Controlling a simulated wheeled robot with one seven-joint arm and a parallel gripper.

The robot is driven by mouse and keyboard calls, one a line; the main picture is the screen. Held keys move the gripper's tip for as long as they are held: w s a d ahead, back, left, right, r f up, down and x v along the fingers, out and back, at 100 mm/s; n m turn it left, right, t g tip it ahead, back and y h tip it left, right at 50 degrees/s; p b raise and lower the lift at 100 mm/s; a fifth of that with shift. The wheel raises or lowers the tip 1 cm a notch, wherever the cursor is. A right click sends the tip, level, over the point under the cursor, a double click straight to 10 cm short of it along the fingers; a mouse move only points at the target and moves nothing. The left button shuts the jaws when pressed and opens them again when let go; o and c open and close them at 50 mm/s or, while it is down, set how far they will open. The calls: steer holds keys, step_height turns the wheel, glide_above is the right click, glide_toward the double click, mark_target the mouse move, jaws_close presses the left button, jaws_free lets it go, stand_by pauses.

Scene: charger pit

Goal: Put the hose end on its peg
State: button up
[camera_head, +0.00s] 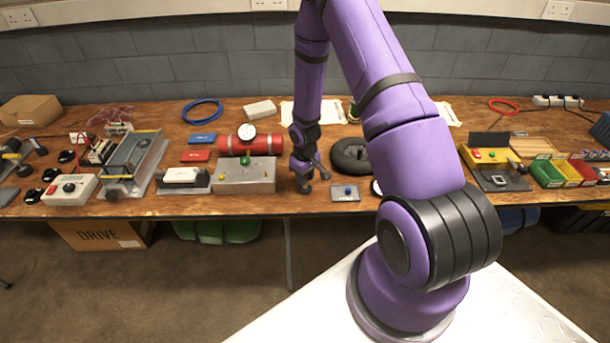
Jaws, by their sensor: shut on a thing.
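My gripper (304,187) points down low over the front part of the workbench, just right of the grey box with a green knob. It is shut on a small dark thing that seems to be the hose end; at this size its shape is mostly hidden by the fingers. A black coiled ring (350,155), possibly the hose, lies just right of the gripper, partly behind my arm. I cannot make out the peg for certain. A small grey plate with a blue knob (347,191) sits right of the gripper.
The grey box (245,178) stands close on the left, with a red cylinder and gauge (247,132) behind it. A grey device (183,178) is farther left. A yellow box (488,155) and coloured bins (555,172) stand at right. The bench's front edge is near the gripper.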

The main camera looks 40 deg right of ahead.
steer(key=shift+f, duration=0.7)
steer(key=o, duration=1)
step_height(320, 180, up, 11)
steer(key=shift+f, duration=0.1)
stand_by(0.5)
